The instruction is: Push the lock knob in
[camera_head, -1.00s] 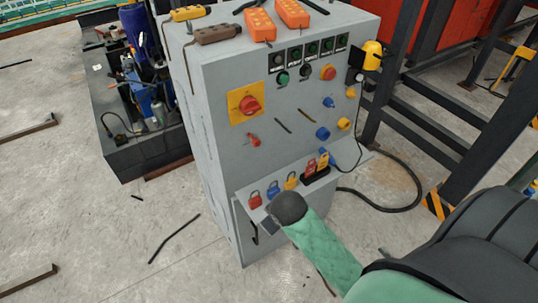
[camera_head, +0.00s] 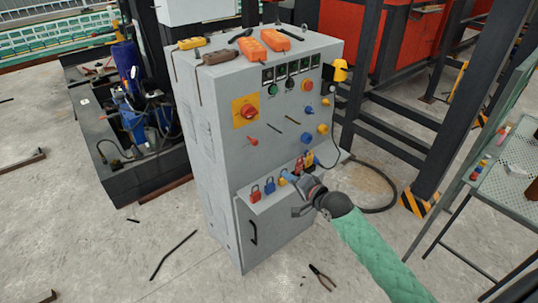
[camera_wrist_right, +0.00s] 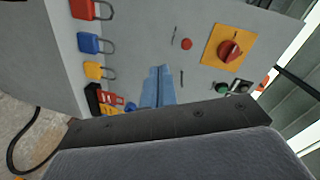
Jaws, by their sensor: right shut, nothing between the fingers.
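The grey control cabinet (camera_head: 222,150) carries several knobs, and I cannot tell for sure which is the lock knob. A small red knob (camera_head: 253,141) sticks out of its front panel; it also shows in the wrist view (camera_wrist_right: 186,43). A red rotary switch (camera_head: 246,111) sits on a yellow plate above it, and in the wrist view (camera_wrist_right: 230,48) too. My right gripper (camera_head: 290,177) is shut and empty, low in front of the panel by the padlock shelf. Its blue fingers (camera_wrist_right: 158,86) point toward the panel, apart from the red knob. My left gripper is out of view.
Red (camera_head: 255,193), blue (camera_head: 269,186) and yellow (camera_wrist_right: 93,70) padlocks sit on the cabinet's ledge. Blue knobs (camera_head: 305,136) and a yellow knob (camera_head: 322,129) stick out on the right of the panel. A mesh table (camera_head: 508,190) stands at right. Pliers (camera_head: 322,277) lie on the floor.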

